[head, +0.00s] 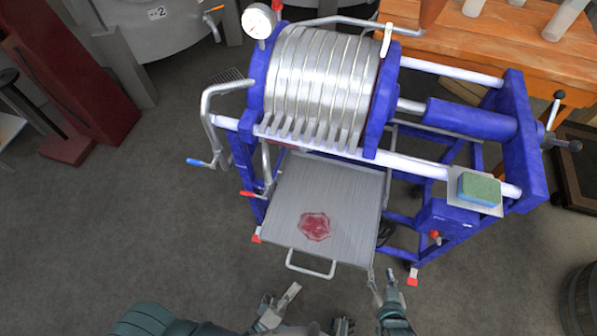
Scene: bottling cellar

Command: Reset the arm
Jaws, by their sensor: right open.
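My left gripper (280,297) shows at the bottom middle of the head view, fingers spread and nothing between them. My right gripper (381,278) is to the right of it, just below the tray's front right corner. Its fingers are apart and empty. Both grippers are on the near side of the blue plate filter press (512,130). The press has a stack of silvery ribbed plates (322,82). A grey drip tray (327,187) sticks out below them towards me, with a red stain (315,227) and a front handle (310,270).
A green and blue sponge (479,189) lies on a small plate at the right of the press. A wooden table (480,45) stands behind, a barrel (582,300) at lower right, a dark red stand (70,80) at left. The grey floor (120,220) at left is clear.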

